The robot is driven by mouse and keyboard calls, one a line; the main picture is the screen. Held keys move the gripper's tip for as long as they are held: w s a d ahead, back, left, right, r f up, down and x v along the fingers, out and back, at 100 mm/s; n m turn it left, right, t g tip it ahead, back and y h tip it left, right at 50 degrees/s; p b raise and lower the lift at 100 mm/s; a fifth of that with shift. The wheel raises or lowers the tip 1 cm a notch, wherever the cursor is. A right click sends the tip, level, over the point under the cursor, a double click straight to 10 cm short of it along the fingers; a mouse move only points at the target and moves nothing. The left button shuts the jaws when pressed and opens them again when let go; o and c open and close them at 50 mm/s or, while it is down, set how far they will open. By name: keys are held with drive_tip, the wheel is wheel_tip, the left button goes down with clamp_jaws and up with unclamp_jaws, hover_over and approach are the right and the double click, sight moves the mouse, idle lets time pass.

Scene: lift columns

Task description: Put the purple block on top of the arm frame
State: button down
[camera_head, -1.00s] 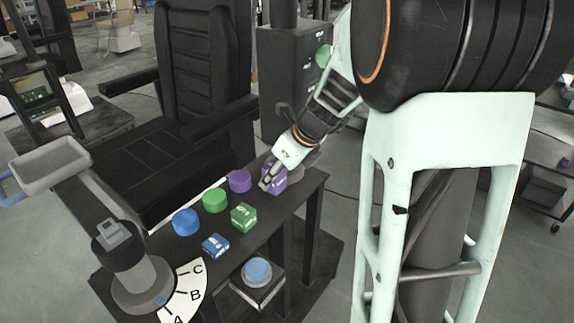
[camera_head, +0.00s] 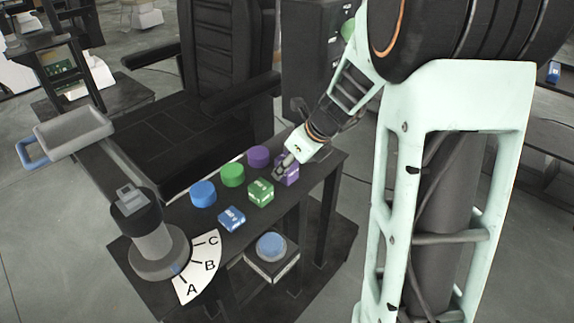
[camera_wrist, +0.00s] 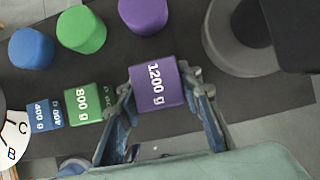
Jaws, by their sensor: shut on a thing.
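The purple block (camera_head: 290,174), a cube marked 1200 g, is at the right end of the dark table. My gripper (camera_head: 283,168) reaches it from the upper right. In the wrist view my gripper (camera_wrist: 160,94) is shut with one finger on each side of the purple block (camera_wrist: 154,87). I cannot tell whether the block touches the tabletop. A grey, tray-like rectangular frame (camera_head: 72,138) with a blue handle, likely the arm frame, is at the left. It sits on a grey arm rising from a round post (camera_head: 152,240). No block shows on it.
A green block (camera_head: 261,193) and a blue block (camera_head: 231,218) stand on the table (camera_head: 250,235). Behind them are purple (camera_head: 258,156), green (camera_head: 232,175) and blue (camera_head: 203,193) cylinders. An A-B-C dial (camera_head: 203,265) is by the post. A black armchair (camera_head: 230,60) stands behind.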

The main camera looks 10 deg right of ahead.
drive_tip(key=c, duration=1.4)
unclamp_jaws()
drive_tip(key=shift+r, duration=0.2)
drive_tip(key=p+v, duration=0.2)
drive_tip(key=v, duration=1)
drive_tip(key=shift+p, duration=0.35)
drive_tip(key=shift+a, duration=0.1)
